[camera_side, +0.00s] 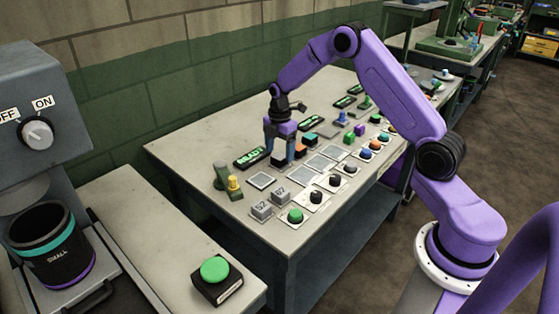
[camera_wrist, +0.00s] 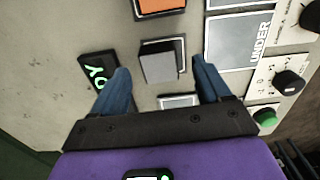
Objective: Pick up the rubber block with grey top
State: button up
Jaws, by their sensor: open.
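The rubber block with a grey top (camera_wrist: 158,66) sits on a dark, light-edged pad in the wrist view. My gripper (camera_wrist: 161,70) is open, with one blue finger on the left of the block and one on the right. Gaps show between the block and both fingers, and nothing is held. In the side view my gripper (camera_side: 279,156) points down low over the table, and its fingers mostly hide the block there.
An orange-topped block (camera_wrist: 158,7) sits close beyond the grey one. A lettered READY panel (camera_wrist: 98,76) lies left of the fingers. Knobs and a green button (camera_side: 295,215) line the table's front edge. Several flat square pads (camera_side: 303,176) lie clear of blocks.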

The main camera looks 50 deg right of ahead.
jog(key=shift+f, duration=1.25)
jog(key=c, duration=1.2)
jog(key=shift+o, duration=0.2)
